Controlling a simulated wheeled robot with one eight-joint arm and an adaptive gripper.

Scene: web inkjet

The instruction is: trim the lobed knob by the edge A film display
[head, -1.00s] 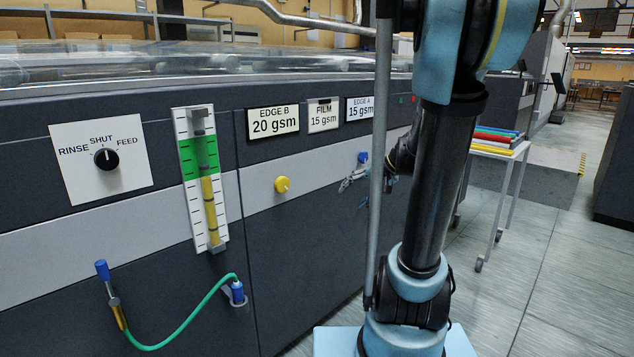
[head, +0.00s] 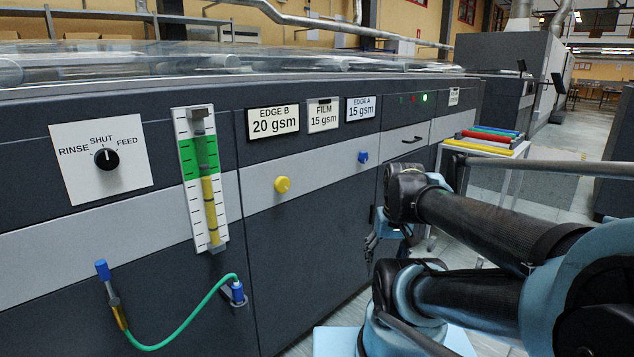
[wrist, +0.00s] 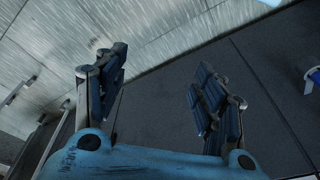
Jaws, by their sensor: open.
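The edge A display (head: 361,108) reads 15 gsm on the dark machine front. A blue knob (head: 363,157) sits below it on the grey band; its lobes are too small to make out. A yellow knob (head: 282,184) sits to the left, below the edge B display (head: 273,121), which reads 20 gsm. My gripper (head: 374,243) hangs below the blue knob, apart from it, close to the dark lower panel. In the wrist view my gripper (wrist: 160,88) is open and empty, its fingers spread over the floor and a dark panel.
A film display (head: 323,115) reads 15 gsm. At left are a rotary selector (head: 105,158), a level gauge (head: 201,180) and a green hose (head: 185,325). A trolley (head: 505,152) with coloured bars stands behind my arm. A blue-and-white part (wrist: 312,77) shows at the wrist view's right edge.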

